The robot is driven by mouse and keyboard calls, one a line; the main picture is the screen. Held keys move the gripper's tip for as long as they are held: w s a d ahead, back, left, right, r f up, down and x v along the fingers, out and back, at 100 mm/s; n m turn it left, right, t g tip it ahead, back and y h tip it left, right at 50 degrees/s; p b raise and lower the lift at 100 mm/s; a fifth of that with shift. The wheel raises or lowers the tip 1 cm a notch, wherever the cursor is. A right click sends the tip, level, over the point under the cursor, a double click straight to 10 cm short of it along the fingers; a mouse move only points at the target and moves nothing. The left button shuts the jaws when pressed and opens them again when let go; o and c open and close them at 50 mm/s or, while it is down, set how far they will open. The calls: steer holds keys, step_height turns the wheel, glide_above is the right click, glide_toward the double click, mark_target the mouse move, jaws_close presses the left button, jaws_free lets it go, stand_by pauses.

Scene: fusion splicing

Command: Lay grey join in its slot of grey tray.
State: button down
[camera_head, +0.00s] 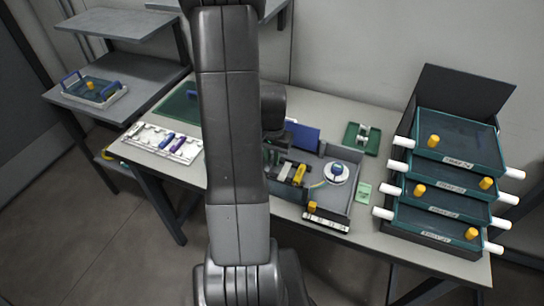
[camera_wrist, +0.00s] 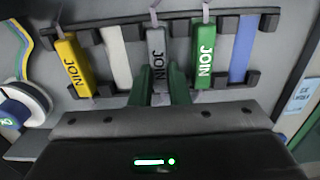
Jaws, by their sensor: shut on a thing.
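The grey join (camera_wrist: 157,50) sits between my gripper's (camera_wrist: 158,88) two fingers in the wrist view, and the jaws are shut on it. It lies lengthwise in the row of the grey tray (camera_head: 343,200), between a white strip and the green join; a thin fibre runs from its far end. I cannot tell whether it touches the slot floor. The yellow join (camera_wrist: 74,66) is at the left of the row and the green join (camera_wrist: 204,55) at the right. In the head view my arm hides the grey join and most of the gripper.
A white strip (camera_wrist: 117,56) and a blue strip (camera_wrist: 243,48) lie between black blocks in the row. A white round spool (camera_head: 336,172) stands at the tray's right. Stacked drawers (camera_head: 446,180) stand at the table's right; a white rack (camera_head: 163,142) lies at left.

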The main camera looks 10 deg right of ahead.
mark_target(272, 160)
steer(key=c, duration=1.4)
jaws_free()
step_height(272, 160, up, 12)
steer(key=shift+r+p, duration=0.1)
steer(key=shift+p, duration=0.25)
step_height(272, 160, down, 12)
steer(key=shift+r, duration=0.8)
steer(key=shift+f, duration=0.1)
